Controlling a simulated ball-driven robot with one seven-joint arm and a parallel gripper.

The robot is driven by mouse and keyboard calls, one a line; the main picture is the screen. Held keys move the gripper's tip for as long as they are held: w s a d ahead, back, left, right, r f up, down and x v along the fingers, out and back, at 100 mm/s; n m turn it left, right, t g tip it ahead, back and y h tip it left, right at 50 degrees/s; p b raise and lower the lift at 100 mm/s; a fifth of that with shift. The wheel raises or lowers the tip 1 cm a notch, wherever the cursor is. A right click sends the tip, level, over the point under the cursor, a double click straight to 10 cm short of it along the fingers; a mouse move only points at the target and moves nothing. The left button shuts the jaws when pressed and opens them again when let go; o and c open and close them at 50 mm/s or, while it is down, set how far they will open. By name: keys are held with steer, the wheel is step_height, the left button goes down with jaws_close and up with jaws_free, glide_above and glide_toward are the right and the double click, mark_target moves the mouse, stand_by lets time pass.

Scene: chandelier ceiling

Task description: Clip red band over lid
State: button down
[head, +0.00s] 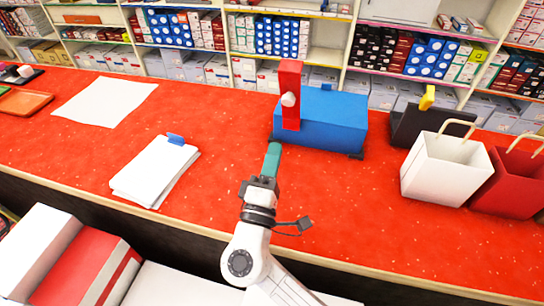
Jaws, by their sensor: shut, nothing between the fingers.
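A blue box (330,122) with a lid stands on the red counter, right of centre. A red band (291,75) stands upright at its left end, rising above the lid, with a white knob (288,99) on its face. Whether the band touches the lid is hard to tell. A small blue tab (326,87) shows at the box's back edge. My gripper (274,148) has teal fingers, shut and empty, in front of the box's left end and below the band in the picture. It appears apart from both.
A paper stack (155,172) with a blue clip lies left on the red counter (320,200). A white bag (445,168), a red bag (515,183) and a black item (430,125) with a yellow clip stand right. Stocked shelves line the back. Counter front-centre is clear.

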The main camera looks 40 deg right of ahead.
mark_target(287, 102)
steer(key=p+x, duration=0.2)
steer(key=x, duration=0.7)
steer(key=shift+s+r, duration=0.1)
steer(key=shift+w+d+p, duration=0.3)
steer(key=shift+d+p, duration=0.05)
steer(key=shift+d, duration=0.1)
steer(key=shift+r, duration=0.2)
